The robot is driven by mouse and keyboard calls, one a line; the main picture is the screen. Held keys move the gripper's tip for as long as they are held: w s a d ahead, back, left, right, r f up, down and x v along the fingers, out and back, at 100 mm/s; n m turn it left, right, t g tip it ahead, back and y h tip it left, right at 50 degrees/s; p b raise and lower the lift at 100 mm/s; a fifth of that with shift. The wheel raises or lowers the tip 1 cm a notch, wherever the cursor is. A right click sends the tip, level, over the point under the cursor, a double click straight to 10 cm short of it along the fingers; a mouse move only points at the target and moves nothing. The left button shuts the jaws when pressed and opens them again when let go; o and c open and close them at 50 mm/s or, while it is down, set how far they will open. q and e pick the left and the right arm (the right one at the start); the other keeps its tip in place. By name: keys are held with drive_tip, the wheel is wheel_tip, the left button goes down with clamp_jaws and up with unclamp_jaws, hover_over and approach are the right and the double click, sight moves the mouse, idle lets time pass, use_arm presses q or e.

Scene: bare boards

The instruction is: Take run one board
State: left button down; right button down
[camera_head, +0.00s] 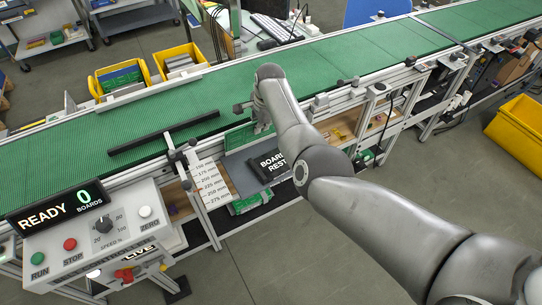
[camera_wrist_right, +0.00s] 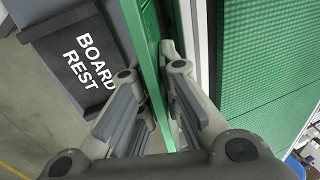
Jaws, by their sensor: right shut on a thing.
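A green board (camera_head: 240,137) stands on edge beside the conveyor's near rail, behind the black pad marked BOARD REST (camera_head: 268,165). My right gripper (camera_head: 258,114) is shut on this board. In the right wrist view the green board (camera_wrist_right: 149,45) runs between the fingers of my right gripper (camera_wrist_right: 171,62), with the BOARD REST pad (camera_wrist_right: 82,55) to its left. The control panel (camera_head: 110,240) has a green RUN button (camera_head: 38,258), a red STOP button (camera_head: 70,244) and a display (camera_head: 60,209) reading READY, 0 BOARDS. My left gripper is not in view.
The green conveyor belt (camera_head: 300,68) crosses the view, with a black bar (camera_head: 163,132) over it. A millimetre scale (camera_head: 209,184) hangs in front. Yellow bins (camera_head: 180,62) stand behind the belt; another yellow bin (camera_head: 517,128) is at right. The near right floor is clear.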

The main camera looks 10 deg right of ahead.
drive_tip(key=shift+r+p, duration=1.9)
drive_tip(key=shift+r, duration=0.2)
